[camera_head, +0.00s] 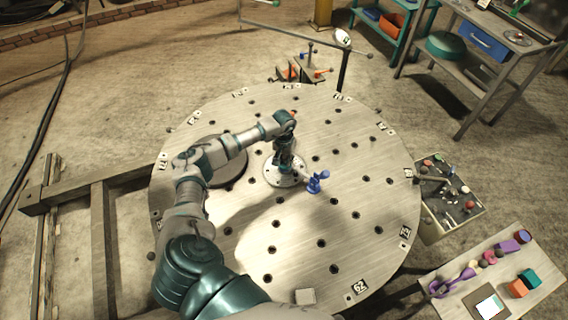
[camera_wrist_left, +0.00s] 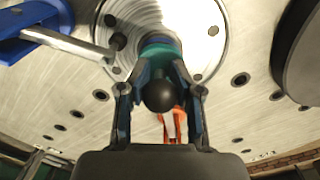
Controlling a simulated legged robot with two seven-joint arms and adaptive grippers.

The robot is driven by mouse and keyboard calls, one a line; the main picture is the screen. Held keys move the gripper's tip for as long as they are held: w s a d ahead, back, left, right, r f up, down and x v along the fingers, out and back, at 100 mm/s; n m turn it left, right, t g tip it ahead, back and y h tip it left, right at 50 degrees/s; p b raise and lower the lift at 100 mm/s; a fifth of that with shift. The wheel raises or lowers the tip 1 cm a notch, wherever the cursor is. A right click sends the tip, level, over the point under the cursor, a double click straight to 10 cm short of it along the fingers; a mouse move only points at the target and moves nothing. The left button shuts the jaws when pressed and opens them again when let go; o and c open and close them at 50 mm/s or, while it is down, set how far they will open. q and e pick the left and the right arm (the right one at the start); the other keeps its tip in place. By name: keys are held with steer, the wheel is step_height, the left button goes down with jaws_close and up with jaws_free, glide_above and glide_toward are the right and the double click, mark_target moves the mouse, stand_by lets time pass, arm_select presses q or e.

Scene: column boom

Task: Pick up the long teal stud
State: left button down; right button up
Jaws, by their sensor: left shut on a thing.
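The teal stud (camera_wrist_left: 160,48) stands over a round metal flange (camera_wrist_left: 125,20) in the left wrist view. A dark ball (camera_wrist_left: 159,95) sits in front of it, between my fingers. My left gripper (camera_wrist_left: 160,82) is shut on the stud, with one blue-grey finger on each side. In the head view my left gripper (camera_head: 285,162) points down over the flange (camera_head: 283,178) near the middle of the round table, and it hides most of the stud. I cannot tell whether the stud touches the flange. My right gripper is in neither view.
The round metal table (camera_head: 350,215) has many holes. A blue clamp (camera_head: 317,182) with a grey rod stands close right of the flange. A dark disc (camera_head: 229,172) lies left. A parts tray (camera_head: 450,200) and side table (camera_head: 455,298) stand right.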

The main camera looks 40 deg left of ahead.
arm_select(q)
steer(key=shift+s+a+f, duration=0.15)
steer(key=shift+a+f, duration=0.2)
steer(key=shift+d, duration=0.2)
steer(key=shift+w+d+r, duration=0.3)
steer(key=shift+d+r, duration=0.2)
steer(key=shift+r, duration=0.1)
steer(key=r, duration=0.2)
steer(key=a+r, duration=0.1)
steer(key=r, duration=0.3)
steer(key=shift+w+a, duration=0.15)
steer(key=shift+a, duration=0.1)
step_height(320, 180, up, 11)
steer(key=shift+d, duration=0.15)
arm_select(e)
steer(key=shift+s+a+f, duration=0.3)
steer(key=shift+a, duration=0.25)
arm_select(q)
steer(key=shift+d, duration=0.3)
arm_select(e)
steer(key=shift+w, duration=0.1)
arm_select(q)
steer(key=shift+a, duration=0.15)
